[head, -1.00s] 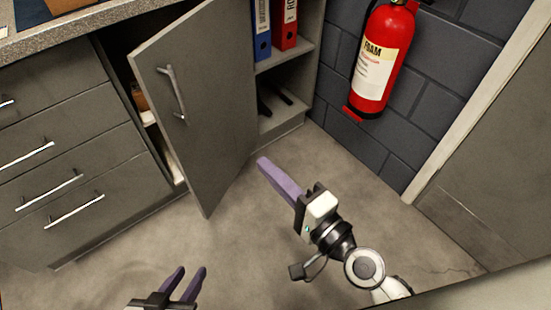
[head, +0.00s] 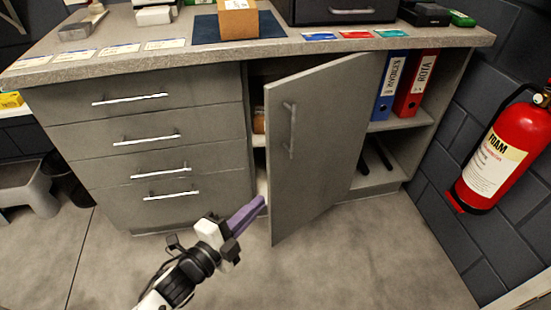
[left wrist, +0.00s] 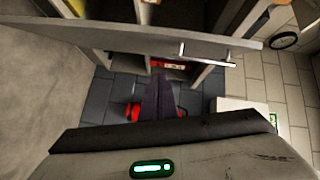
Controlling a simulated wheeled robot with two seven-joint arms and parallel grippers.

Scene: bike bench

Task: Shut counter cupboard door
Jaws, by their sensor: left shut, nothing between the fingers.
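The grey cupboard door (head: 315,170) stands partly open, its free left edge swung out toward me and its right side against the open shelf section. Its metal handle (head: 291,130) is near the free edge. A dark gap shows left of the door. My left gripper (head: 262,203) is shut and empty, its purple fingertips close to the lower free edge; I cannot tell if they touch. In the left wrist view, the shut fingers (left wrist: 160,95) point toward the door (left wrist: 120,40), with the handle (left wrist: 207,56) to their upper right. My right gripper is out of view.
Drawers (head: 150,150) stand left of the door under the counter (head: 250,50). A fire extinguisher (head: 498,150) hangs on the right wall. The floor (head: 350,260) before the door is clear.

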